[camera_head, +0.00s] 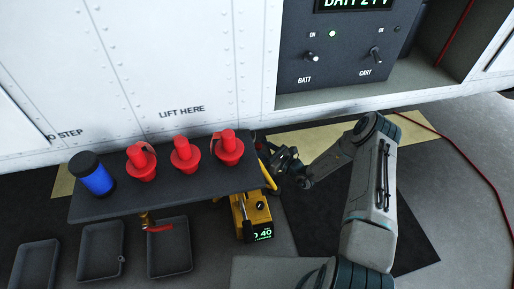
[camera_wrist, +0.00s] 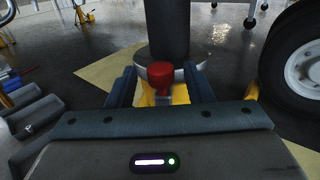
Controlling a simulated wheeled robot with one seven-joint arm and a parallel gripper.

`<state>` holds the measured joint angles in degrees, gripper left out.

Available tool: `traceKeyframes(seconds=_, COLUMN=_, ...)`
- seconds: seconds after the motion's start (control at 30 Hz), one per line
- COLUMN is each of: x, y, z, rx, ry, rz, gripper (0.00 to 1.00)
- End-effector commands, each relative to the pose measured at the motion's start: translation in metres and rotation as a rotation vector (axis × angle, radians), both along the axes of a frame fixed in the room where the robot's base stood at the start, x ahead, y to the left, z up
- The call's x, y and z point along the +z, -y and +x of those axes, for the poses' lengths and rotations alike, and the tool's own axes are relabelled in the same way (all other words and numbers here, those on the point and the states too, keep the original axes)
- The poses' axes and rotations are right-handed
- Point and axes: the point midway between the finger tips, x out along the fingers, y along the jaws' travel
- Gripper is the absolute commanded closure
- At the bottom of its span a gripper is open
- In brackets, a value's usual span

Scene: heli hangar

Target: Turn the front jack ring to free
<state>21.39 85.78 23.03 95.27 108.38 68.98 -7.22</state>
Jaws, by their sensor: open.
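My gripper (camera_head: 282,165) reaches under the aircraft's white side, beside a yellow jack unit (camera_head: 255,216) with a lit display partly reading 40. In the wrist view my gripper (camera_wrist: 162,85) is open, one finger on each side of a red knob (camera_wrist: 160,76). The knob appears in line with the gap; I cannot tell whether either finger touches it. Behind it are a pale round collar (camera_wrist: 188,66) and a dark upright column (camera_wrist: 168,35). Yellow metal shows below the knob. The ring's setting cannot be read, and in the head view the shelf and arm hide this spot.
A dark shelf (camera_head: 104,207) with a blue cylinder (camera_head: 95,180) and three red plugs (camera_head: 184,155) stands left of my arm. Grey trays (camera_head: 101,250) lie below it. A large wheel (camera_wrist: 300,68) is at right in the wrist view. A red cable (camera_head: 468,150) runs at far right.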

Motion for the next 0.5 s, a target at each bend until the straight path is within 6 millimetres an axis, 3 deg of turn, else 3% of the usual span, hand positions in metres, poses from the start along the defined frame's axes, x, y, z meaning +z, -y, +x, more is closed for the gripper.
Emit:
traceKeyframes(seconds=0.2, x=-0.001, y=-0.017, z=0.012, rx=0.001, ry=0.000, rz=-0.001, gripper=0.53)
traceKeyframes(seconds=0.5, x=0.000, y=-0.019, z=0.013, rx=0.001, ry=-0.001, rz=-0.001, gripper=0.53)
